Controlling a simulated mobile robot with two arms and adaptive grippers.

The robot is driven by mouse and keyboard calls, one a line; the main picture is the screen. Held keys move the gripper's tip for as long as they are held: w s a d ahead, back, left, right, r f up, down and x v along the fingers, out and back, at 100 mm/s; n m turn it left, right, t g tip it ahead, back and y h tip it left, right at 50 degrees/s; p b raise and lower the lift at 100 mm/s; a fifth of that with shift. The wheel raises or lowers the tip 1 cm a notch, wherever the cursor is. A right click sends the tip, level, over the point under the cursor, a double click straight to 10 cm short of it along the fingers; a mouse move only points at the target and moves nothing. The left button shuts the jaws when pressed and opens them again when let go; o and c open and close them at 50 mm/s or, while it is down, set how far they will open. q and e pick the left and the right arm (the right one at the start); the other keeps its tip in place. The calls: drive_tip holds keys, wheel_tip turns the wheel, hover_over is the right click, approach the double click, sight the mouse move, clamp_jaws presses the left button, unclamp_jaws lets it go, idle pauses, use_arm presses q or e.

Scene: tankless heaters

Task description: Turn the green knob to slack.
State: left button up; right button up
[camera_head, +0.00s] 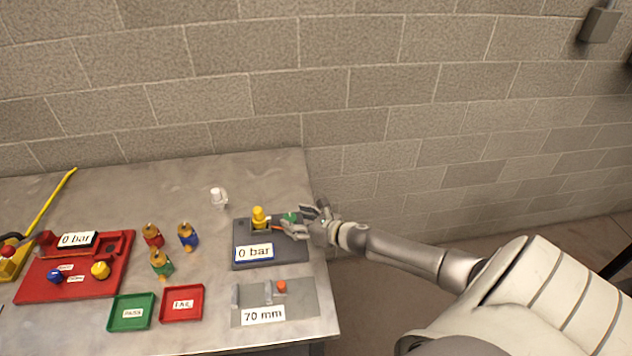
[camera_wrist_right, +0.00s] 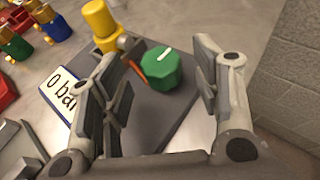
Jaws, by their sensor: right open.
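The green knob (camera_wrist_right: 158,68) has a white pointer line and sits on a dark grey fixture (camera_head: 245,261). In the right wrist view it lies between the fingers of my right gripper (camera_wrist_right: 165,88), toward the far end of the gap. The fingers are apart, one on each side of it, and I see no contact. In the head view the knob (camera_head: 290,217) is partly hidden by my right gripper (camera_head: 305,222), which reaches in from the right. An orange strip shows beside the knob. No slack marking is readable. My left gripper does not show.
A yellow fitting (camera_head: 259,217) stands beside the knob, with a "0 bar" display (camera_head: 254,252) in front. A "70 mm" plate (camera_head: 300,299) lies nearer. Red and green trays (camera_head: 131,312), several coloured fittings and a red panel (camera_head: 75,288) stand left. The table's right edge is close.

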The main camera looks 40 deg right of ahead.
drive_tip(key=v, duration=0.8)
drive_tip(key=shift+s, duration=0.15)
idle(0.5)
